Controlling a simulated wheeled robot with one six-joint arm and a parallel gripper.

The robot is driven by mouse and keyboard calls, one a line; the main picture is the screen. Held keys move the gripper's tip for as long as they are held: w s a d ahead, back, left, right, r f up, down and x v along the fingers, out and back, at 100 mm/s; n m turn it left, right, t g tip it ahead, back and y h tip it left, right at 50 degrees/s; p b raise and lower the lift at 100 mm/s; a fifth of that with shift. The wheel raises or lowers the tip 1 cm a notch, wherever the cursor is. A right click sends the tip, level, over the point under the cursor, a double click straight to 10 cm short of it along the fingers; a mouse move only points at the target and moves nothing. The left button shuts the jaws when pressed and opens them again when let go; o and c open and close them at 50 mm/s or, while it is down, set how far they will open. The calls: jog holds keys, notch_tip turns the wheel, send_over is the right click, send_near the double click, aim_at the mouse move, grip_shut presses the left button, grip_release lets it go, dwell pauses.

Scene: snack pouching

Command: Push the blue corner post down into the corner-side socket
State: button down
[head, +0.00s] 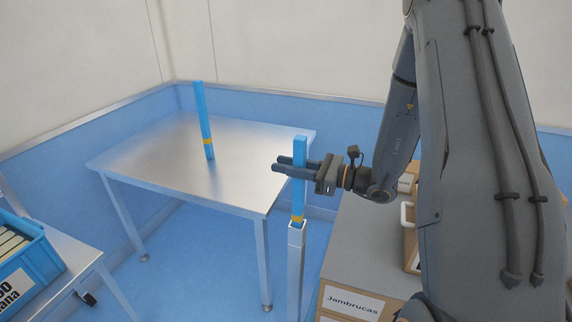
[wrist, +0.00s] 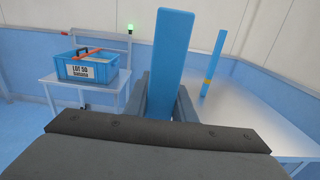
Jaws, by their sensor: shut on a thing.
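A blue corner post (head: 299,185) with a yellow band near its foot stands upright over a square metal socket (head: 296,232) on top of a metal leg. Its foot is at the socket's mouth, with the yellow band showing above the rim. My gripper (head: 286,166) is shut on this post at its upper half; the post also fills the middle of the wrist view (wrist: 170,65). A second blue post (head: 203,120) stands at the far back of the metal table; it shows at right in the wrist view (wrist: 214,62).
The metal table (head: 245,145) is otherwise bare. A cabinet (head: 350,240) labelled Jambrucas stands right of the socket. A blue crate (head: 30,255) sits on a side table at left, seen also in the wrist view (wrist: 90,68).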

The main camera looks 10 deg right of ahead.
jog(key=shift+f+b, duration=0.45)
jog(key=shift+f, duration=0.35)
jog(key=c, duration=1.4)
grip_release()
jog(key=b+v, duration=0.2)
jog(key=v, duration=0.5)
jog(key=shift+s+d, duration=0.25)
jog(key=shift+d, duration=0.1)
